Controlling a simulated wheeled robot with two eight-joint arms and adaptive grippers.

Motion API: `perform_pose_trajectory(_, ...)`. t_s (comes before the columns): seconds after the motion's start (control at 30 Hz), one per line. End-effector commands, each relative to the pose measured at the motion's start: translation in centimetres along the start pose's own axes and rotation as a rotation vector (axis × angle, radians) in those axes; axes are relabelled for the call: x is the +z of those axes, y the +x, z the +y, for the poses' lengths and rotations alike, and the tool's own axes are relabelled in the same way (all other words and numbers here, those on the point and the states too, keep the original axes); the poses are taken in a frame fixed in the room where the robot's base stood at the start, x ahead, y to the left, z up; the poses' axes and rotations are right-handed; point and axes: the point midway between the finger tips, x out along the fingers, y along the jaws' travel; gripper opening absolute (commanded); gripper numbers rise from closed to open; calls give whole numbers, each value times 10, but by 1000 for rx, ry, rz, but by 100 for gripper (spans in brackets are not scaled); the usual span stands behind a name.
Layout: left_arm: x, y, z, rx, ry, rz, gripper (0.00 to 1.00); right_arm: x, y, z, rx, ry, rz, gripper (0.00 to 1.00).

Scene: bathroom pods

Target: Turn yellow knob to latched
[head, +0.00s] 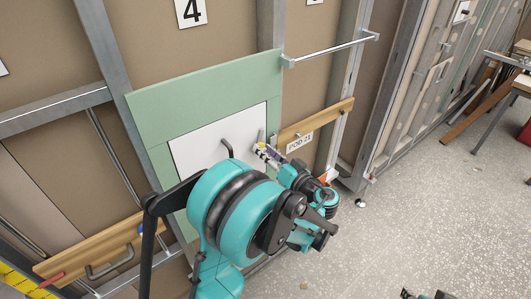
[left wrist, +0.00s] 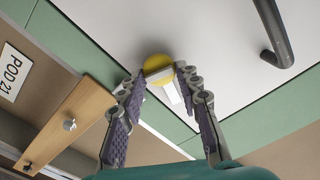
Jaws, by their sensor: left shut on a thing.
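The yellow knob (left wrist: 158,64) is round, with a pale bar-shaped grip (left wrist: 171,90) across its front. It sits on a white panel (left wrist: 205,40) near the panel's edge. My left gripper (left wrist: 163,82) has its fingertips on either side of the knob's bar and is shut on it. In the head view my left gripper (head: 266,151) reaches the right side of the white panel (head: 195,150), and the knob is mostly hidden there. A small dark and teal part of mine, probably the right gripper (head: 424,295), shows at the bottom edge; its jaws are unclear.
A dark bent handle (left wrist: 276,35) stands out from the white panel beside the knob. A green board (head: 205,95) surrounds the panel. A wooden rail (head: 318,121) with a POD 21 label and a metal towel bar (head: 330,50) are to the right. The speckled floor (head: 430,190) is open at right.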

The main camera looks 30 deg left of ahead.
Motion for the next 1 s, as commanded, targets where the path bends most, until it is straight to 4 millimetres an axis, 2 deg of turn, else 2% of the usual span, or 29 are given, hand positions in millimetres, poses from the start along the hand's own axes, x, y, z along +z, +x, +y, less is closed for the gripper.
perform_pose_trajectory(1.0, 2, 0, 4, 1, 955, 0, 4, 10, 15, 0, 0, 0, 0, 40)
